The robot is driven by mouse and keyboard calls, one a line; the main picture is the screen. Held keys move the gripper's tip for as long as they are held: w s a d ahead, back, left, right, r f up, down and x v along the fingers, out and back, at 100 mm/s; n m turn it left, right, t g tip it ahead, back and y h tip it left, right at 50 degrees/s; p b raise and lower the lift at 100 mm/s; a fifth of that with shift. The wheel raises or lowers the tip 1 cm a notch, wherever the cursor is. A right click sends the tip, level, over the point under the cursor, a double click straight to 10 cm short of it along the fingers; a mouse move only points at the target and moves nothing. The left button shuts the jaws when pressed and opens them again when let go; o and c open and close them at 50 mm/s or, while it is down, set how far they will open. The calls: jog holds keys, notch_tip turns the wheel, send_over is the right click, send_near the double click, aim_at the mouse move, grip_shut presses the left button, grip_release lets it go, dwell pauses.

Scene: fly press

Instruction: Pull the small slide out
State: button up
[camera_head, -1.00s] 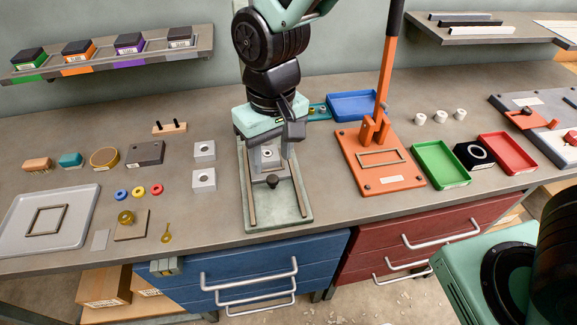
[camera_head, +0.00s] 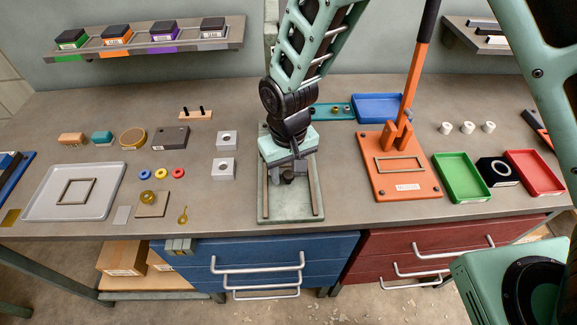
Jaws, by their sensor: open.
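The small slide (camera_head: 287,180) is a grey block with a dark round knob, on a pale green base plate (camera_head: 290,212) with two rails running front to back. My gripper (camera_head: 287,174) is pointing down over the slide, right at its knob. It is open, with its fingers about the knob; whether they touch it I cannot tell. The gripper and wrist hide most of the slide and the back of the base.
An orange lever press (camera_head: 420,188) stands to the right of the base, its tall handle upright. Two grey blocks with holes (camera_head: 223,168) stand to the left. The front of the base plate is clear. Blue drawers (camera_head: 262,262) are below the table edge.

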grip_shut()
jog(key=s, duration=1.2)
jog(key=shift+a, duration=0.2)
grip_release()
jog(key=shift+s, duration=0.1)
notch_tip(320, 180, up, 17)
jog(key=b, duration=0.1)
jog(key=shift+r+b, duration=0.2)
jog(key=shift+b, duration=0.1)
